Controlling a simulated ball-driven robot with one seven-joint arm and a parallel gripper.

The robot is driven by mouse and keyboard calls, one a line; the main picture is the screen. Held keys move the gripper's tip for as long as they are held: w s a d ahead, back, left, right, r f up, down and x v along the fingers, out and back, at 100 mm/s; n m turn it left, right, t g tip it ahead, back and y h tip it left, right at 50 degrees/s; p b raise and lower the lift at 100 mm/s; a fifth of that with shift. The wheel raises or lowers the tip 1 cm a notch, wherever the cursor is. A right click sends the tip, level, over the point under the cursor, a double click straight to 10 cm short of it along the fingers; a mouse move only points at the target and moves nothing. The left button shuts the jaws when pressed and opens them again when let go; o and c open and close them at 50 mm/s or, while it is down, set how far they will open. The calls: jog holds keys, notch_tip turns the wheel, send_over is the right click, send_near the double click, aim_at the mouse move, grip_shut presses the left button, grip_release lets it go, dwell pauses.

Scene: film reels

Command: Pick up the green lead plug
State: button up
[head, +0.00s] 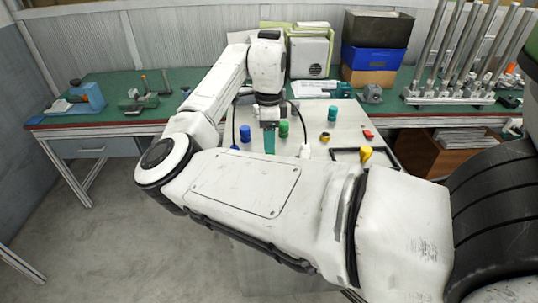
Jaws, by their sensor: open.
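My gripper (269,146) points down over the pale work surface (300,112), in the middle of the head view. Its teal fingers are seen nearly edge-on, so the gap between them is hard to make out. A short green cylinder (284,129) stands just right of the fingers and looks apart from them. A second green piece (333,113) stands farther right and back. I cannot tell from this view which of the two is the lead plug. My own white arm hides the front part of the surface.
Blue pieces (245,133) stand left of the gripper, with thin black curved leads nearby. A white piece (305,151), a yellow piece (366,154) and a red piece (367,133) lie to the right. A green bench (130,84) with tools is at left; stacked boxes (372,58) stand behind.

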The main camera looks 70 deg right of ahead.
jog(key=shift+s+a+f+p, duration=0.15)
jog(key=shift+f+p, duration=0.15)
jog(key=shift+f, duration=1)
jog(key=shift+s+a+f+p, duration=0.15)
jog(key=shift+f+p, duration=0.1)
jog(key=shift+f, duration=1)
jog(key=c, duration=1.1)
